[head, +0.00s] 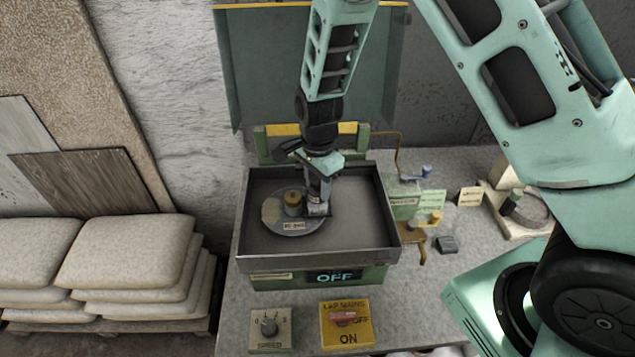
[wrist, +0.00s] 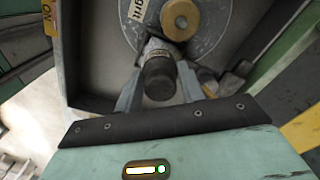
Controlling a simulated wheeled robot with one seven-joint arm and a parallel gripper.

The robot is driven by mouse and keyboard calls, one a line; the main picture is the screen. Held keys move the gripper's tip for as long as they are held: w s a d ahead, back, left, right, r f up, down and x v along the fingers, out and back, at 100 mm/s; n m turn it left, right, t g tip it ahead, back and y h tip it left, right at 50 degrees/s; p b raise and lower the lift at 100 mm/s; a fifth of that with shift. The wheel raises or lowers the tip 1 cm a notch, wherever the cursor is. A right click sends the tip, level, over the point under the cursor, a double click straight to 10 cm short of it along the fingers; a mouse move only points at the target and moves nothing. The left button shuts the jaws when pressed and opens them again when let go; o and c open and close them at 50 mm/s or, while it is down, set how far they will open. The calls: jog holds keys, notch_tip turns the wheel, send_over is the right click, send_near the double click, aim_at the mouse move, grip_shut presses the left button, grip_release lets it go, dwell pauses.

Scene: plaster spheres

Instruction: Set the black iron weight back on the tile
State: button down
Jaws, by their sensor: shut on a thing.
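My gripper (head: 318,200) reaches down into the grey tray of the machine and is shut on a dark, round-topped piece, which looks like the black iron weight (wrist: 159,78). In the wrist view the weight sits between the two fingers, with a paler grey part beyond its dark end. It is over the right part of a round grey plate (head: 272,212). A dark square edge by the held piece may be the tile, but the gripper and weight hide most of it. I cannot tell whether the weight touches it.
A brass-coloured round knob (head: 292,200) stands on the plate, close left of my gripper. The tray's raised walls (head: 250,250) surround the plate. A display reads OFF (head: 334,276). A speed dial (head: 268,328) and yellow switch box (head: 345,325) are in front. A small dark block (head: 447,245) lies right.

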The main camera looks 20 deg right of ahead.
jog(key=shift+f+b, duration=0.4)
jog(key=shift+f, duration=0.25)
jog(key=c, duration=0.8)
grip_release()
jog(key=shift+o, duration=0.2)
jog(key=shift+r, duration=0.2)
jog(key=shift+r+p, duration=1.75)
jog(key=shift+r, duration=0.15)
jog(key=shift+a, duration=0.1)
